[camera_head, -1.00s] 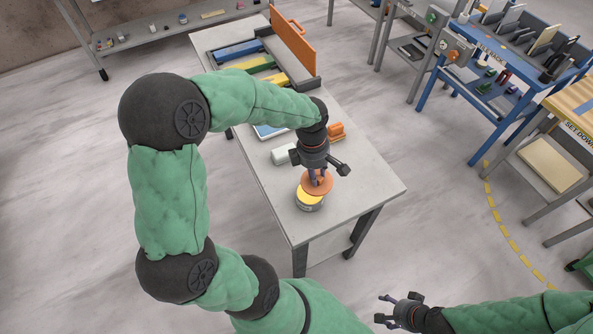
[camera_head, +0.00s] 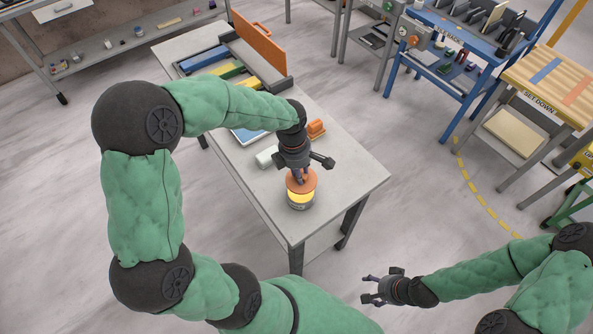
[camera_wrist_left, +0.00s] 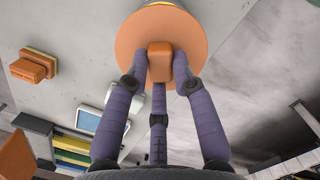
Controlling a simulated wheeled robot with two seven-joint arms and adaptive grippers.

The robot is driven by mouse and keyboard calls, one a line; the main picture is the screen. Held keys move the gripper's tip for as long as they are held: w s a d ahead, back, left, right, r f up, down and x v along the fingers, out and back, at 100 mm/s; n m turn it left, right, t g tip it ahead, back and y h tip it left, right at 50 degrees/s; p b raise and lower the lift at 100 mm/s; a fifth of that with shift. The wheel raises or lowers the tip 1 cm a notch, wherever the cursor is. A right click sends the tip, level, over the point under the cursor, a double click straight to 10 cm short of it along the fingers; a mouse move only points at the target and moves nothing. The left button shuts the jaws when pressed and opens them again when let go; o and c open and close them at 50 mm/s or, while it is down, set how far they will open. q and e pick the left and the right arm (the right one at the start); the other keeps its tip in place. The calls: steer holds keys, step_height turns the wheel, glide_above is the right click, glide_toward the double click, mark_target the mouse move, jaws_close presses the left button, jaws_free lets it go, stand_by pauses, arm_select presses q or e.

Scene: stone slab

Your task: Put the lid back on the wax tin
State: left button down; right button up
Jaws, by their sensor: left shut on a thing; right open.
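The lid (camera_head: 305,186) is an orange disc with a block-shaped knob (camera_wrist_left: 160,62). My left gripper (camera_head: 299,178) is shut on that knob, its fingers on either side of it in the left wrist view. The wax tin (camera_head: 301,205) is a short round grey can with yellow wax showing, standing near the front end of the grey table. The lid is over the tin, with yellow visible below its near edge. I cannot tell whether they touch. In the left wrist view the lid hides most of the tin. My right gripper (camera_head: 370,288) is open and empty, away from the table.
Further back is a tray of coloured bars with an upright orange panel (camera_head: 259,45). A blue rack (camera_head: 470,75) and a set-down table (camera_head: 565,85) stand right.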

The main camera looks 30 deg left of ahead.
arm_select(q)
steer(key=shift+w+a+f, duration=0.1)
steer(key=shift+a+f, duration=0.05)
steer(key=shift+f+b, duration=0.3)
steer(key=shift+b, duration=0.05)
steer(key=shift+f+b, duration=2)
steer(key=shift+f, duration=0.8)
steer(key=shift+f+b, duration=0.1)
steer(key=shift+b, duration=0.35)
stand_by(0.4)
steer(key=c, duration=1)
jaws_free()
steer(key=shift+o, duration=0.2)
